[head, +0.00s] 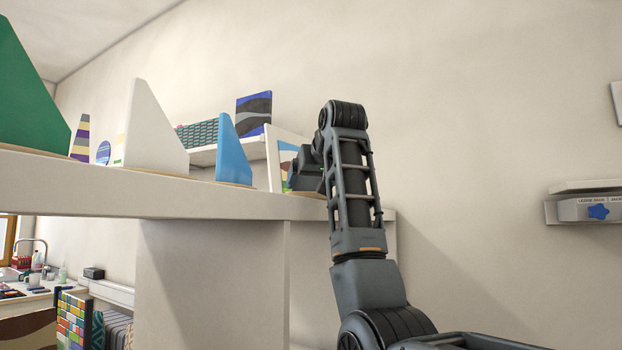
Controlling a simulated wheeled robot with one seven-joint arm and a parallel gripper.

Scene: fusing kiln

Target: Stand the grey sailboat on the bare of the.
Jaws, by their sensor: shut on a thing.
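I cannot make out a grey sailboat in the head view. My gripper (306,168) is at the end of my raised arm, at shelf height, in front of the white-bordered picture panel (273,162). Only its dark body shows, partly behind my forearm. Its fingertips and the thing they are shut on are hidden. Sail-shaped upright pieces stand on the long white shelf (120,192): a green one (28,100) at far left, a white one (150,132) and a smaller blue one (231,152).
A striped piece (80,138) and a small round blue piece (103,152) stand between the green and white ones. A wall shelf behind holds a blue patterned panel (254,113). At right, a small wall shelf (585,188) bears a blue star sign. The wall between is clear.

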